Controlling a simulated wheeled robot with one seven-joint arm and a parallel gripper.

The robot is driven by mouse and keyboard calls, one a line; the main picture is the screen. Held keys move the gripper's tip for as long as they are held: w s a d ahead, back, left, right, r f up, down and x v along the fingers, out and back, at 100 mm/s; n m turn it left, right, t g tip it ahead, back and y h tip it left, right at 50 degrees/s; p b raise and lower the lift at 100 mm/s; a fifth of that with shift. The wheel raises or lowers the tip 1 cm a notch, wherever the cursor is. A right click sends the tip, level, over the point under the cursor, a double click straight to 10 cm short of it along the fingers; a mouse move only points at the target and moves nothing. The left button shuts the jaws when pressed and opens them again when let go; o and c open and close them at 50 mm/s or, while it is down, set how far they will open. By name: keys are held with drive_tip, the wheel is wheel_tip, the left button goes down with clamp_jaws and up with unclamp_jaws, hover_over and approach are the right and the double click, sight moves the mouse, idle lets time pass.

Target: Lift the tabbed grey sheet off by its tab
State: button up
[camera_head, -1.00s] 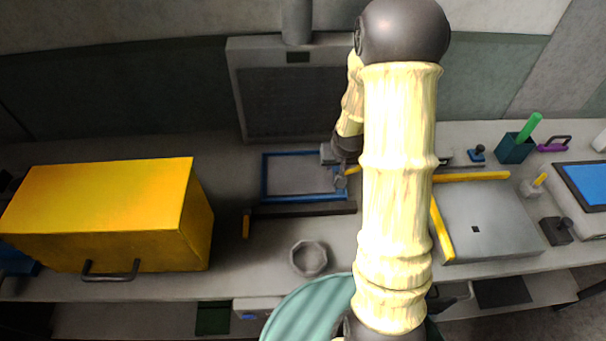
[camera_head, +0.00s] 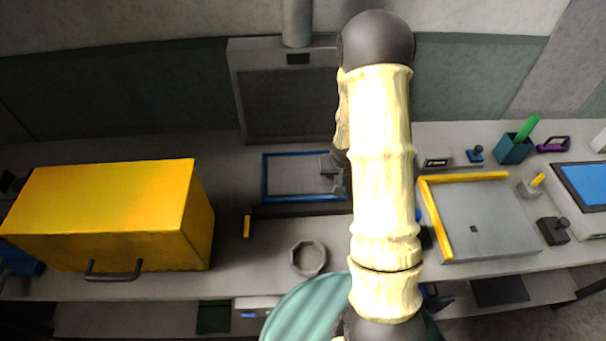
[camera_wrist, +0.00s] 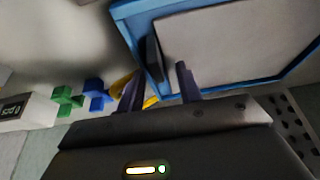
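The grey sheet (camera_head: 295,175) lies flat inside a blue frame (camera_head: 264,182) on the bench. In the wrist view the pale sheet (camera_wrist: 235,45) fills the upper right, inside the blue frame (camera_wrist: 127,12). A dark upright tab (camera_wrist: 153,60) stands at the sheet's edge, beside the frame's rim. My gripper (camera_wrist: 158,72) is open, its two dark fingers apart, with the tab between them in the picture. I cannot tell whether either finger touches it. In the head view my gripper (camera_head: 330,167) is over the frame's right end, partly hidden by my arm.
A large yellow box (camera_head: 105,205) stands at left. A grey octagonal ring (camera_head: 309,258) lies in front. A grey plate with yellow edge bars (camera_head: 480,215) is at right. Green (camera_wrist: 67,98) and blue (camera_wrist: 97,95) knobs and a display box (camera_wrist: 25,110) sit beside the frame.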

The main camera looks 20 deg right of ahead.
drive_tip(key=shift+c, duration=0.2)
clamp_jaws()
drive_tip(key=shift+r, duration=0.1)
wheel_tip(320, 180, up, 10)
drive_tip(key=shift+b, duration=0.3)
idle(0.5)
idle(0.4)
